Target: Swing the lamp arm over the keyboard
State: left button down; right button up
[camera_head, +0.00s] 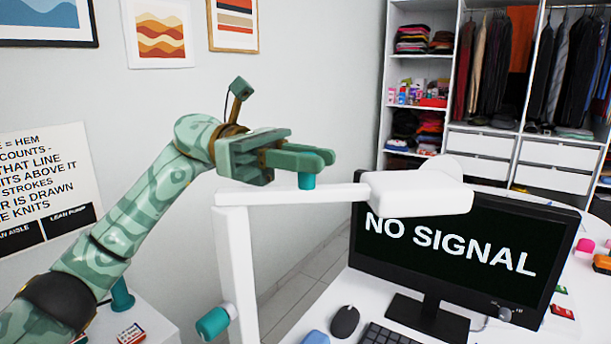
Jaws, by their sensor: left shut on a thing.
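The white lamp has an upright post (238,270) and a level arm (270,194) that reaches right to a boxy white lamp head (418,196). The head is in front of the monitor's upper left part. A teal grip (307,182) stands on the lamp arm. My left gripper (318,158) is over the arm, with its fingers shut on the teal grip, whose top they hide. The dark keyboard (388,336) shows only partly at the bottom edge, below the monitor. My right gripper is not in view.
A black monitor (465,250) reading "NO SIGNAL" stands on the white desk (300,318). A black mouse (345,321) and a blue item (316,338) lie left of the keyboard. A teal knob (213,322) juts from the post. An open wardrobe (480,145) stands behind.

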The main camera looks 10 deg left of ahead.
pick_arm(q)
jog(key=shift+s+d+m+g+b, duration=0.1)
jog(key=shift+s+m+g+b, duration=0.25)
jog(key=shift+g, duration=0.25)
jog(key=c, duration=1.3)
grip_release()
jog(key=shift+r+b+v, duration=0.1)
jog(key=shift+b+v, duration=0.5)
jog(key=shift+v, duration=3.5)
jog(key=shift+r+b+v, duration=0.15)
jog(key=shift+b+v, duration=0.4)
jog(key=shift+v, duration=3.55)
jog(key=shift+d, duration=0.1)
